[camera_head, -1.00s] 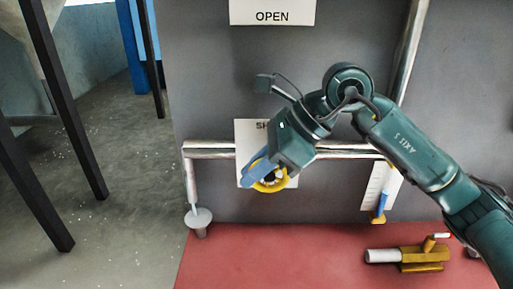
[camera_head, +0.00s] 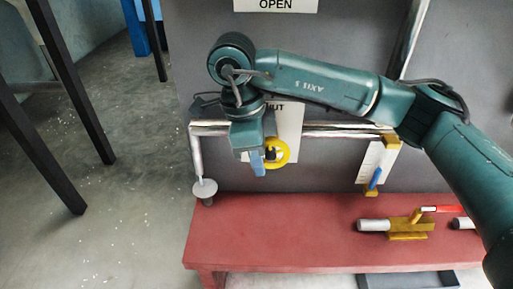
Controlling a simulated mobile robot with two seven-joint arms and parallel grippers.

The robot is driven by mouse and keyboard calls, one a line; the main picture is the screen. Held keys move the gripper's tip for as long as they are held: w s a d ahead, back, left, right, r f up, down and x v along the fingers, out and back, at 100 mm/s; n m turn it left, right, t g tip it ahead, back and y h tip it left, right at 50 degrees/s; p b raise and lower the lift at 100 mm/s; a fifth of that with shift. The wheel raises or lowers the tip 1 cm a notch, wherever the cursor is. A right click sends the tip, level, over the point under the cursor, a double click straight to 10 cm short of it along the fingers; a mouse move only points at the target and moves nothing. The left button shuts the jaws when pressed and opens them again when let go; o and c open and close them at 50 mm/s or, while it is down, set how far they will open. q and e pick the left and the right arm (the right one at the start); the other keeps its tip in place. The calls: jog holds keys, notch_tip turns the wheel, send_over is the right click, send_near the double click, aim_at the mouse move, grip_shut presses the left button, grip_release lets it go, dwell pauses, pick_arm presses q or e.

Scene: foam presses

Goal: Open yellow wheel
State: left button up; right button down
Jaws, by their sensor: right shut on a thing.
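The yellow wheel (camera_head: 281,153) is a small ring on the pipe at the middle of the grey panel, in front of a white sign (camera_head: 288,120) that my arm partly covers. My right gripper (camera_head: 258,164) comes from above, with its blue fingers pointing down at the wheel's left side. It is shut on the wheel's rim, though the contact itself is partly hidden. My left gripper is out of the picture.
A red bench (camera_head: 290,232) runs below the panel, carrying a brass valve with a red handle (camera_head: 408,224). A blue-handled valve (camera_head: 374,180) hangs at right. A grey disc (camera_head: 204,188) stands at left.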

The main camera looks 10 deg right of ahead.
jog(key=shift+h+p, duration=0.65)
jog(key=shift+h, duration=0.05)
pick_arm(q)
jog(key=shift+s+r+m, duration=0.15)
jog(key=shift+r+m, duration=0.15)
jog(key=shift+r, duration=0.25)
pick_arm(e)
jog(key=shift+d+f+g, duration=0.1)
jog(key=shift+g, duration=0.2)
jog(key=shift+h, duration=0.3)
jog(key=shift+f, duration=0.15)
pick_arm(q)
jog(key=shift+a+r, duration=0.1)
pick_arm(e)
jog(key=c, duration=1.4)
grip_release()
jog(key=shift+c, duration=0.2)
pick_arm(q)
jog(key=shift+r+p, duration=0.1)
jog(key=shift+p, duration=0.3)
pick_arm(e)
jog(key=v, duration=0.7)
jog(key=shift+r, duration=0.25)
